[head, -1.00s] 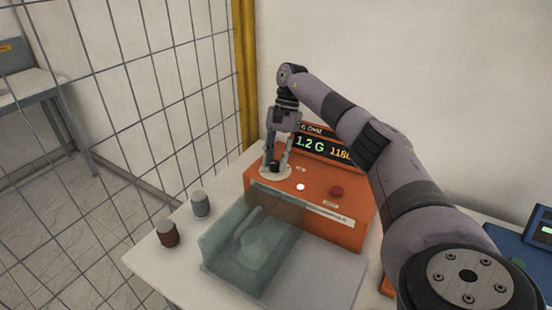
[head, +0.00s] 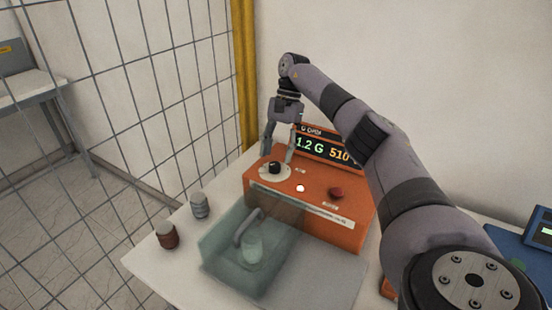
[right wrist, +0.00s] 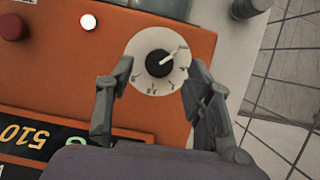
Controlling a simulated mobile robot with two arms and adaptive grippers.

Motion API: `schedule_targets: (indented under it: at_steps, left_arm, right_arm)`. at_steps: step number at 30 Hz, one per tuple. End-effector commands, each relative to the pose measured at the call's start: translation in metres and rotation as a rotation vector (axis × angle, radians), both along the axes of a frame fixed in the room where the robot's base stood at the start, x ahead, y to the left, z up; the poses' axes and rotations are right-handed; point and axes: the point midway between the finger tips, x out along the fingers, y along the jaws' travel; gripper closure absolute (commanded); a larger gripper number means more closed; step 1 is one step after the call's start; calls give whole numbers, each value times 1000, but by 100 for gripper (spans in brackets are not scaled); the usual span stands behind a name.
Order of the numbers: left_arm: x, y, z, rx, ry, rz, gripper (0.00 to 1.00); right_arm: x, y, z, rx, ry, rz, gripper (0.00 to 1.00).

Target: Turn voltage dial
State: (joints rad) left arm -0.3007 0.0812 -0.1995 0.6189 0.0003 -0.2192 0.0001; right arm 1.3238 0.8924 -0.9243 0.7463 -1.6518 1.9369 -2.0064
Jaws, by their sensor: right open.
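The voltage dial is a black knob (head: 274,168) on a round white scale plate, on top of an orange instrument box (head: 330,225). In the right wrist view the knob (right wrist: 160,63) shows its pale pointer toward the upper right of the marked plate. My right gripper (head: 278,153) is open just above the dial. The display (head: 323,148) reads 1.2 G and 510. My left gripper is out of view.
A red button (head: 336,192) and a lit white button (head: 300,188) are on the box. A clear greenish case (head: 225,245) stands in front. Grey (head: 200,205) and dark red (head: 166,235) cylinders stand at the table's left. A wire mesh fence (head: 140,110) is beyond.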

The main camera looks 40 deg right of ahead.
Motion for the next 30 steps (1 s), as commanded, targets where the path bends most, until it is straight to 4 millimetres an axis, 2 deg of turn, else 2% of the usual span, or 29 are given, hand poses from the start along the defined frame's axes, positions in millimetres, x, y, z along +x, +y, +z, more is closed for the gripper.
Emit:
schedule_targets:
  at_steps: [3,10,30]
  left_arm:
    - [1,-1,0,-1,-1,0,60]
    - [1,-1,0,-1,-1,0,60]
    - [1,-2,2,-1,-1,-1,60]
  right_arm:
    - [4,-8,22,-1,-4,-2,52]
    - [6,-17,41,-2,-1,-1,52]
    - [5,-18,45,-1,0,-1,52]
